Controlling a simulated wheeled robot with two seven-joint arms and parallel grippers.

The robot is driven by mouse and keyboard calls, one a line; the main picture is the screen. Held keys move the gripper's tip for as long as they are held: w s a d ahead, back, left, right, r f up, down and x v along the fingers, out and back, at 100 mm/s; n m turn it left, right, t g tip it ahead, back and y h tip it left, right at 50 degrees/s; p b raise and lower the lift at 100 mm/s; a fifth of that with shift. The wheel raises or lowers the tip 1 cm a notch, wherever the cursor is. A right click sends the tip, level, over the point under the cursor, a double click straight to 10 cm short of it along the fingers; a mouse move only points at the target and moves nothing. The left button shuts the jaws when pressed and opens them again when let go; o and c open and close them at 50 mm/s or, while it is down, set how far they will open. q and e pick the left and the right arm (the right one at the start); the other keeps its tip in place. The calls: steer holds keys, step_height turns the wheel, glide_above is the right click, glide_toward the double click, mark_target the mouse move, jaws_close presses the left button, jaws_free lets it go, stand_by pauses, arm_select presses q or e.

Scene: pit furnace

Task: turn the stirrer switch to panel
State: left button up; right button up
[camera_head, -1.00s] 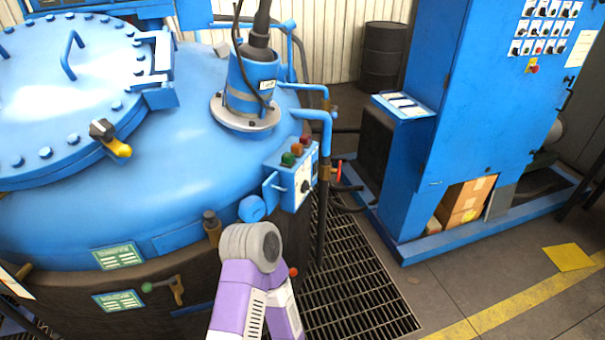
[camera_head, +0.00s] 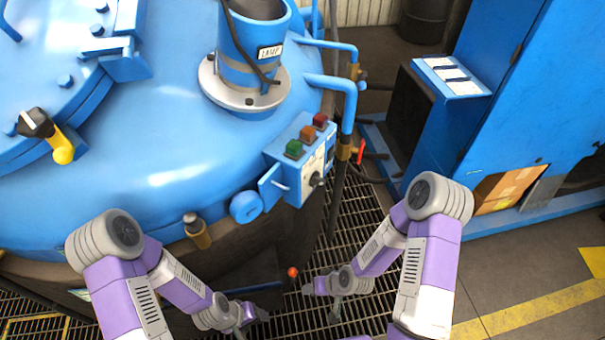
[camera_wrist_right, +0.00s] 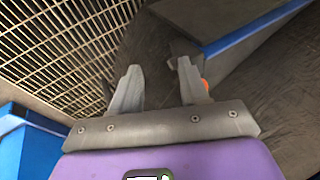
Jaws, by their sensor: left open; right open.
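The stirrer control box (camera_head: 306,150) is blue with a pale front panel, fixed to the side of the furnace. Its black rotary switch (camera_head: 317,180) sits low on that panel; its exact pointing direction is too small to read. Green, orange and red buttons line the top. My left gripper (camera_head: 262,313) is low in the head view, below and left of the box. My right gripper (camera_head: 309,288) is below the box, apart from the switch. In the right wrist view the right gripper (camera_wrist_right: 158,85) is open with nothing between its fingers.
A blue pipe with a red-handled valve (camera_head: 360,151) stands right of the box. A small orange knob (camera_head: 293,272) is between my grippers. A blue cabinet (camera_head: 400,140) stands further right. Floor grating (camera_head: 345,235) lies below.

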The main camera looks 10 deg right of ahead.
steer(key=w+d+r+n+t+y, duration=0.1)
steer(key=w+r+n+t, duration=0.15)
steer(key=w, duration=0.25)
steer(key=w+d+r+n+t, duration=0.1)
steer(key=w+d+r+t, duration=0.15)
steer(key=w, duration=0.25)
steer(key=n+t+y+b, duration=0.1)
steer(key=n+t+y, duration=0.5)
steer(key=n, duration=1)
glide_toward(323, 183)
steer(key=w+g+y, duration=0.2)
steer(key=b+x, duration=0.1)
steer(key=x, duration=0.7)
steer(key=shift+a, duration=0.1)
jaws_close()
